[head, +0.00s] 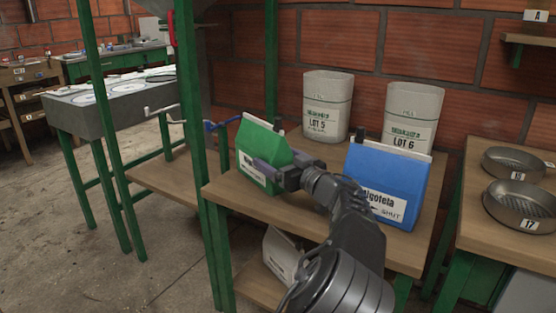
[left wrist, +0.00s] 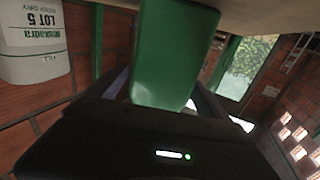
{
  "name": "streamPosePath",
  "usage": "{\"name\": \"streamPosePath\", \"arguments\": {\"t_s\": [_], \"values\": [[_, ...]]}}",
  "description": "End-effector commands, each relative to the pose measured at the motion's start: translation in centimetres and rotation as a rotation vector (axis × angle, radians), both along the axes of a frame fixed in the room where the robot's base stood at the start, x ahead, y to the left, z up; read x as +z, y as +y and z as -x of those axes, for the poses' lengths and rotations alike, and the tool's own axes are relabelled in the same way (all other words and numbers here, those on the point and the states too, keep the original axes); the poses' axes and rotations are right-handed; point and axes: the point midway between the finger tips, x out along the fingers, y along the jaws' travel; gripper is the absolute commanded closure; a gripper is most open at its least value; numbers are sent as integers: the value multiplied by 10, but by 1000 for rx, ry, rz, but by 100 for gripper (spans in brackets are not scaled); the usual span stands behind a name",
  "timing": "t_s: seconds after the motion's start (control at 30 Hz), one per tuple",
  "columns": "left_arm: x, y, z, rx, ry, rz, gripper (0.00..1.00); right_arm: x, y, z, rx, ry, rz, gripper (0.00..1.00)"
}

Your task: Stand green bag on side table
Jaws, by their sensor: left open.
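The green bag (head: 262,152) stands upright on the wooden side table (head: 318,222), near its left edge, with a white label low on its front. My left gripper (head: 268,160) reaches it from the right, its jaws open with a finger along the near side of the bag. In the left wrist view the green bag (left wrist: 165,60) lies between the two dark fingers of the open gripper (left wrist: 160,92). Whether the fingers touch the bag I cannot tell. My right gripper is not in view.
A blue bag (head: 388,180) stands close right of the gripper, partly behind my arm. White sacks LOT 5 (head: 326,105) and LOT 6 (head: 411,118) stand at the back. A green post (head: 196,150) rises at the table's left. Round pans (head: 520,205) sit on the right table.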

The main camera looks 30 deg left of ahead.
Motion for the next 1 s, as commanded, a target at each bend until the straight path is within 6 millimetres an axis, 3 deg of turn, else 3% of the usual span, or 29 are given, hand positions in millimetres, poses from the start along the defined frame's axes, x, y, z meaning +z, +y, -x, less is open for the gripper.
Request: {"name": "streamPosePath", "arguments": {"t_s": [0.27,0.37,0.8,1.0], "values": [[3,-1,0,0,1,0,10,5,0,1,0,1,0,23],[2,-11,3,-3,1,1,10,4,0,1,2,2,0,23],[3,-90,34,-3,0,1,10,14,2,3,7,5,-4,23],[1,-110,42,-1,1,0,10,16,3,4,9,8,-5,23]]}}
